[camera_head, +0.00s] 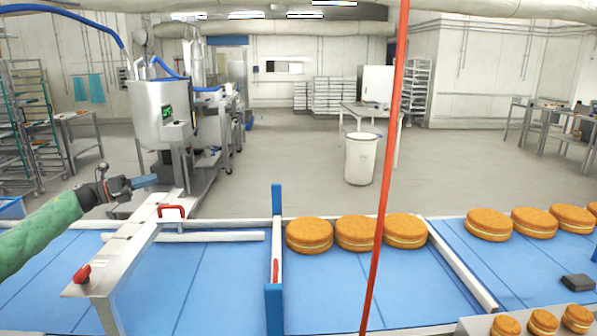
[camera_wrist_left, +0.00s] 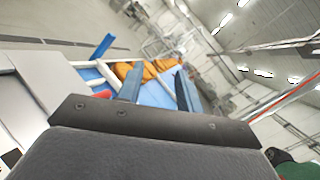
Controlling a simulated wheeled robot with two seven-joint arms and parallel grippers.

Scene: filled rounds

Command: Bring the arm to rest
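My left arm (camera_head: 42,233), in a green sleeve, reaches in from the left in the head view. Its gripper (camera_head: 150,181) is in the air near the metal filling machine (camera_head: 163,115), above the far side of the blue belt. In the left wrist view the two blue fingers of the gripper (camera_wrist_left: 159,78) stand apart with nothing held between them, so it is open. Orange cakes and the blue belt show blurred beyond the fingers. My right gripper is in neither view.
A metal beam with a red handle (camera_head: 171,211) and a red knob (camera_head: 82,274) stands close to my left arm. Round filled cakes (camera_head: 309,235) sit on the blue belt (camera_head: 215,290). A blue post (camera_head: 276,200) and a red slanted pole (camera_head: 389,165) rise in front. The left belt section is bare.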

